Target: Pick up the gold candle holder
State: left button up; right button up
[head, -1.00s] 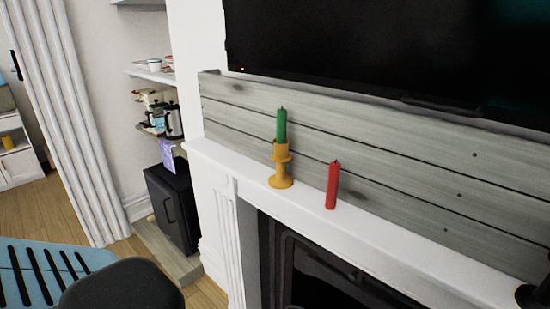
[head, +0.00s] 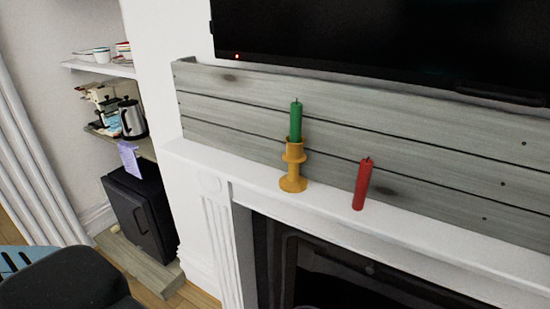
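The gold candle holder (head: 293,171) stands upright on the white mantel shelf (head: 232,172) above the fireplace. A green candle (head: 296,123) is set upright in its top. A separate red candle (head: 362,185) stands on the mantel to the right of the holder, a little apart from it and near the front edge. Neither of my grippers shows in the head view.
A dark television (head: 390,45) hangs above grey wood planks (head: 240,110) behind the mantel. The dark fireplace opening (head: 330,275) is below. At left are shelves with a kettle (head: 132,119), a black cabinet (head: 140,215) and a dark rounded seat (head: 65,282) at the bottom corner.

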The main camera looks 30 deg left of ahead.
aim_at(293, 183)
jog(key=j, duration=1.3)
jog(key=k, duration=0.05)
